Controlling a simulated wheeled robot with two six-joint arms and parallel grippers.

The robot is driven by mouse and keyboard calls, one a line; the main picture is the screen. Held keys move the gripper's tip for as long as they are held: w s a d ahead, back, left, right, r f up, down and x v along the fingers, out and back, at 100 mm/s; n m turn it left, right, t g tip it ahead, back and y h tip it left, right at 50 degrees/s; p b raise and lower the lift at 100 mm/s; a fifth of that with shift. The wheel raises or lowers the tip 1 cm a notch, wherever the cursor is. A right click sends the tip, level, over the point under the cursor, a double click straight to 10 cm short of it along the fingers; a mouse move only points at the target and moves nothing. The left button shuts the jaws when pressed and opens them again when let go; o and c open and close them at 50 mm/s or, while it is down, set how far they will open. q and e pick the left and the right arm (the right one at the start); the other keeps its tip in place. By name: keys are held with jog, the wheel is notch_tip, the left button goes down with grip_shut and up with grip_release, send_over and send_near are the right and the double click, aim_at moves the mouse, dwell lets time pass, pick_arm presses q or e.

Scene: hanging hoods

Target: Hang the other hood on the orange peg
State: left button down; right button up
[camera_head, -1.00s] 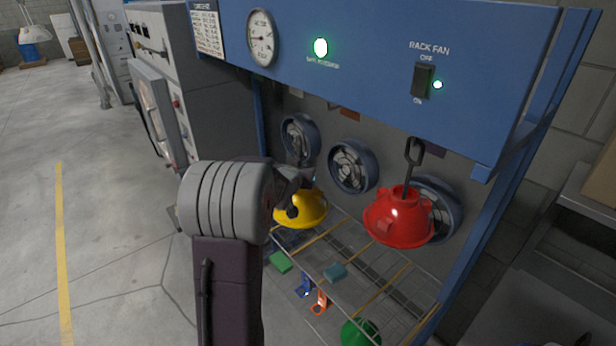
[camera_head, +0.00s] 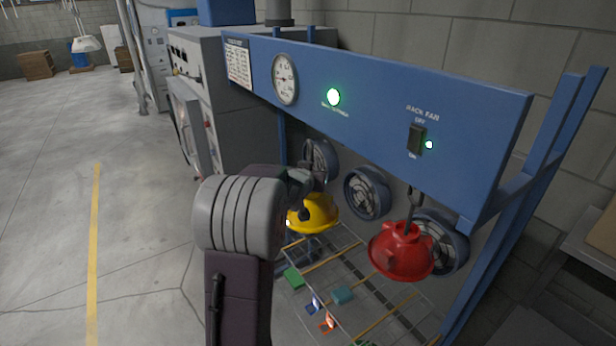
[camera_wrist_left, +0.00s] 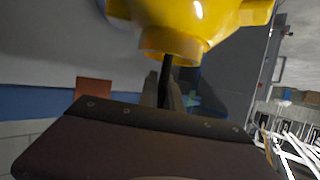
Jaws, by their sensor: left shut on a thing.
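The yellow hood (camera_head: 318,214) is a dome beneath the rack beam, left of the red hood. My left gripper (camera_head: 304,206) is at its top, partly hidden by my forearm in the head view. In the left wrist view the yellow hood (camera_wrist_left: 195,25) fills the top, and my left gripper (camera_wrist_left: 167,90) is shut on its dark stem. The red hood (camera_head: 402,251) hangs from a dark hook under the beam's right part. An orange-brown patch (camera_wrist_left: 93,89) shows in the left wrist view; I cannot tell whether it marks the orange peg. My right gripper is not in view.
The blue rack beam (camera_head: 380,95) carries a gauge, a green light and a fan switch. Round fans (camera_head: 367,193) line the back. Below is a wire shelf (camera_head: 350,270) with small coloured clips and blocks. A grey cabinet (camera_head: 215,100) stands left; open floor (camera_head: 130,230) lies beyond.

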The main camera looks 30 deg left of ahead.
pick_arm(q)
jog(key=shift+w+d+f+b, duration=0.1)
jog(key=shift+w+f+b, duration=0.1)
jog(key=shift+w+b, duration=0.45)
jog(key=shift+w+d+f+b, duration=0.1)
jog(key=shift+w+f+b, duration=0.1)
jog(key=shift+w+b, duration=0.45)
jog(key=shift+w+d+r+p, duration=0.45)
jog(key=shift+w+p, duration=0.25)
jog(key=shift+p, duration=0.25)
jog(key=shift+w+d+p, duration=0.15)
jog(key=shift+w+p, duration=0.15)
jog(key=w+p, duration=0.1)
jog(key=w+d+p, duration=0.1)
jog(key=w+f+p, duration=0.1)
jog(key=shift+w+d+p, duration=0.15)
jog(key=shift+d+p, duration=0.05)
jog(key=shift+p, duration=0.15)
jog(key=shift+r, duration=0.1)
